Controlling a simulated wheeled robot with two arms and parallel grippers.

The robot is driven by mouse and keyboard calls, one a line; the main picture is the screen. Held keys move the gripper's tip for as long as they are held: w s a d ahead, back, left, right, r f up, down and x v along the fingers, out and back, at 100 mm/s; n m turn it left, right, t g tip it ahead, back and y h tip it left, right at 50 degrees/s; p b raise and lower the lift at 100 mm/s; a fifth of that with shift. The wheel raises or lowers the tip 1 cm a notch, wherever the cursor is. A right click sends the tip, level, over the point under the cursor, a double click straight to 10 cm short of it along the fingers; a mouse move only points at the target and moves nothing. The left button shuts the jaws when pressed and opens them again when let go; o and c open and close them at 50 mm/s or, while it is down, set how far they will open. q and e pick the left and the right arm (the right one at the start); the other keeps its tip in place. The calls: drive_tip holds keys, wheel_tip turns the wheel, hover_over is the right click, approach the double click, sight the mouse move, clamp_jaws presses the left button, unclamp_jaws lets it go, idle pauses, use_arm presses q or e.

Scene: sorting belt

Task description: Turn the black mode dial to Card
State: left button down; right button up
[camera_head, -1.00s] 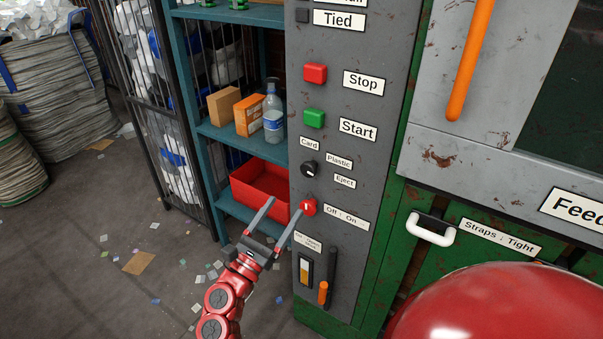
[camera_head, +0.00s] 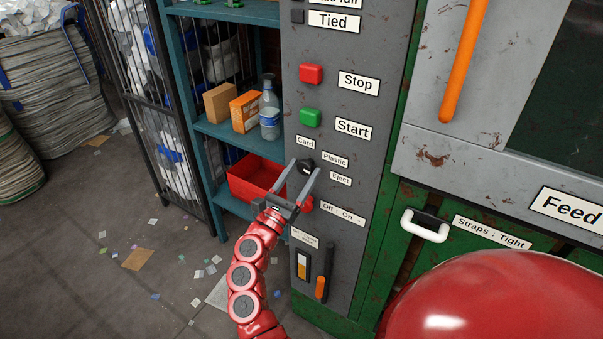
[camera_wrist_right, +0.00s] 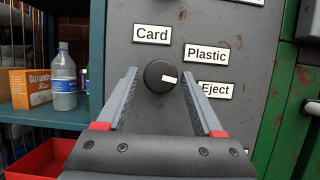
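The black mode dial (camera_head: 305,166) is on the grey control panel (camera_head: 345,50). In the right wrist view the dial (camera_wrist_right: 153,77) is between my fingertips, its white mark pointing right and slightly down, toward the Eject label (camera_wrist_right: 215,90). The Card label (camera_wrist_right: 152,34) is above the dial and the Plastic label (camera_wrist_right: 206,53) is to its upper right. My right gripper (camera_head: 304,169) is open and empty, with one finger on each side of the dial. The wrist view (camera_wrist_right: 158,73) shows gaps between fingers and dial. My left gripper is not in view.
A red knob (camera_head: 307,205) labelled Off and On is just below the dial, close to my right finger. Green Start (camera_head: 310,117) and red Stop (camera_head: 311,74) buttons are above. Shelves with a red bin (camera_head: 250,180) and a bottle (camera_head: 269,112) stand left.

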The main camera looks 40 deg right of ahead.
clamp_jaws()
